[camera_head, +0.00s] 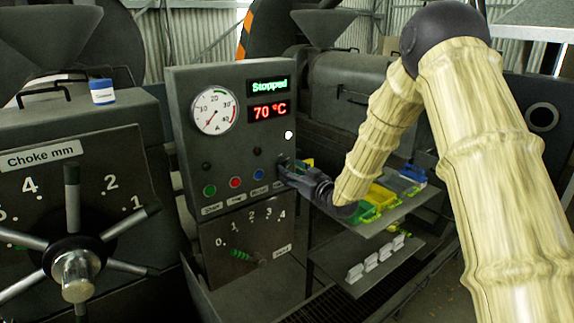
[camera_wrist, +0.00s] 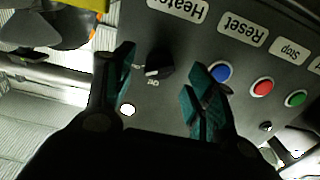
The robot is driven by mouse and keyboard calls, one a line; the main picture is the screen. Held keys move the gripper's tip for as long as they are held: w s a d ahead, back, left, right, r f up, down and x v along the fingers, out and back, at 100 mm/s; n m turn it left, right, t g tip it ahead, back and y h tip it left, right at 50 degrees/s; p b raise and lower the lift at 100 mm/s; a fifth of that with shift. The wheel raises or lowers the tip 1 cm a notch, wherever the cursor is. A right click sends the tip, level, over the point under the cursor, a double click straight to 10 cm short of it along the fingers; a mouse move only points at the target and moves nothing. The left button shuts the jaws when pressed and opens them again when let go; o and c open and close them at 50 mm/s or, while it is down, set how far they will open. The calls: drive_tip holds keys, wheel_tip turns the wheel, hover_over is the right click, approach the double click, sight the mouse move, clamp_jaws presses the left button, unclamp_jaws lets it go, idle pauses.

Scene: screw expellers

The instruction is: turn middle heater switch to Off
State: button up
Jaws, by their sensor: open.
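The heater switch is a black rotary knob (camera_wrist: 158,66) on the grey control panel, beside the upside-down "Heater" label (camera_wrist: 177,10) in the wrist view. A pale mark on the knob faces the small lettering by its edge, too small to read surely. My gripper (camera_wrist: 160,60) is open, with one teal finger on each side of the knob; I see gaps, but cannot tell how deep the fingertips reach. In the head view my gripper (camera_head: 287,172) is at the right edge of the panel (camera_head: 185,110) and mostly hides the knob.
Beside the knob are blue (camera_wrist: 221,72), red (camera_wrist: 263,87) and green (camera_wrist: 296,98) buttons. The panel displays (camera_head: 269,86) read "Stopped" and "70 °C". A shelf (camera_head: 395,215) with coloured bins is below my forearm. A choke wheel (camera_head: 75,262) stands at left.

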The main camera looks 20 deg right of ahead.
sight(287, 168)
drive_tip(key=shift+p+x, duration=0.55)
drive_tip(key=shift+x, duration=1)
drive_tip(key=c, duration=1)
drive_tip(key=shift+c, duration=0.2)
drive_tip(key=shift+f+n+b, duration=0.2)
drive_tip(key=shift+n+b, duration=0.1)
drive_tip(key=shift+b, duration=0.45)
drive_tip(key=n+b, duration=1.1)
drive_tip(key=b, duration=0.6)
drive_tip(key=shift+d, duration=0.1)
drive_tip(key=shift+r+n+b, duration=0.15)
drive_tip(key=shift+n+b, duration=0.15)
drive_tip(key=shift+b, duration=0.1)
